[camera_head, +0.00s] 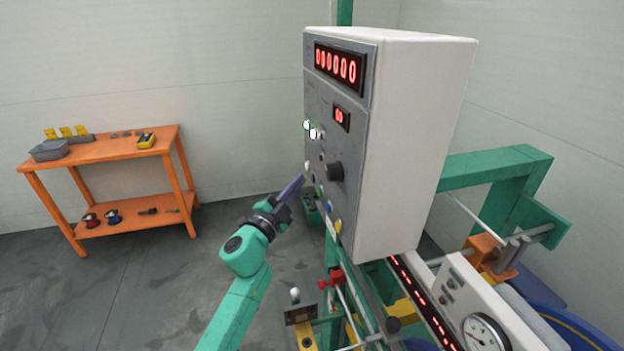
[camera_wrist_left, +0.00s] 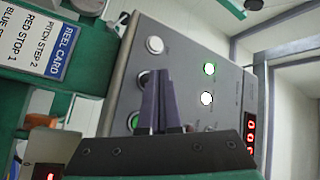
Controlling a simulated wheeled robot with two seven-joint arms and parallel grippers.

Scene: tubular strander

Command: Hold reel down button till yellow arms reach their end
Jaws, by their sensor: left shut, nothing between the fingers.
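The control box's grey panel (camera_head: 352,130) carries several buttons, a black knob (camera_head: 335,171) and red number displays. My left gripper (camera_head: 298,181) is shut and empty, its dark fingers at the panel's left edge. I cannot tell whether the fingertips touch anything, nor which button is reel down. The yellow arms cannot be made out for certain.
An orange bench (camera_head: 100,150) with tools stands at the left, clear of my arm. A reel card (camera_wrist_left: 45,40) shows in the left wrist view. Green machine frame (camera_head: 495,165), a gauge (camera_head: 484,331) and a red clamp-like part (camera_head: 331,279) sit right of and below the box.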

